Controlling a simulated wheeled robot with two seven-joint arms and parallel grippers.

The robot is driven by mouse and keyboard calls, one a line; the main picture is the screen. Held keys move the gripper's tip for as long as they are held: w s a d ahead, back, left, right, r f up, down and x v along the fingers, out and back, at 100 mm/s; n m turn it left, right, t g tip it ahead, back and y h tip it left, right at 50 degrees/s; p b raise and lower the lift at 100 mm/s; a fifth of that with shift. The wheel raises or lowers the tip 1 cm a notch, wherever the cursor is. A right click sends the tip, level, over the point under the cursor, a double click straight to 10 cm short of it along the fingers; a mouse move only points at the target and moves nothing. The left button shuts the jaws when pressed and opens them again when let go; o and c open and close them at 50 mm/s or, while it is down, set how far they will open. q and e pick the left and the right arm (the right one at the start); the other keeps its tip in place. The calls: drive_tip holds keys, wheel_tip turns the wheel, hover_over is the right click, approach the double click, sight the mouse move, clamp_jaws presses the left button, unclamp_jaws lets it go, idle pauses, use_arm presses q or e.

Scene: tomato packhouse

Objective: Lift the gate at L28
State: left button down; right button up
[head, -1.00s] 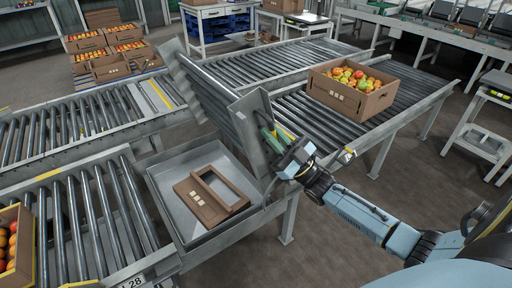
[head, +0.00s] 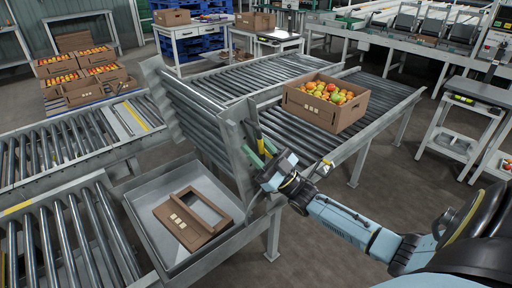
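The gate (head: 196,112) is a hinged section of roller conveyor. It stands raised and steeply tilted in the gap between the conveyor lines. A green handle (head: 262,147) is on its right-hand side plate. My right gripper (head: 264,160) is at this handle and appears shut on it, with the fingertips partly hidden. My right arm reaches in from the lower right. Below the gate is a grey metal tray (head: 146,210) with a brown cardboard piece (head: 190,218) lying in it. No L28 label is readable now. My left gripper is not in view.
A cardboard box of tomatoes (head: 310,108) stands on the right conveyor (head: 375,112). Another roller conveyor (head: 60,150) runs at the left. Filled boxes (head: 84,92) are stacked at the back left. A small stand (head: 455,125) is at the right, with open floor before it.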

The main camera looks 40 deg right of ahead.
drive_tip(key=shift+a+f, duration=0.1)
drive_tip(key=shift+f, duration=0.05)
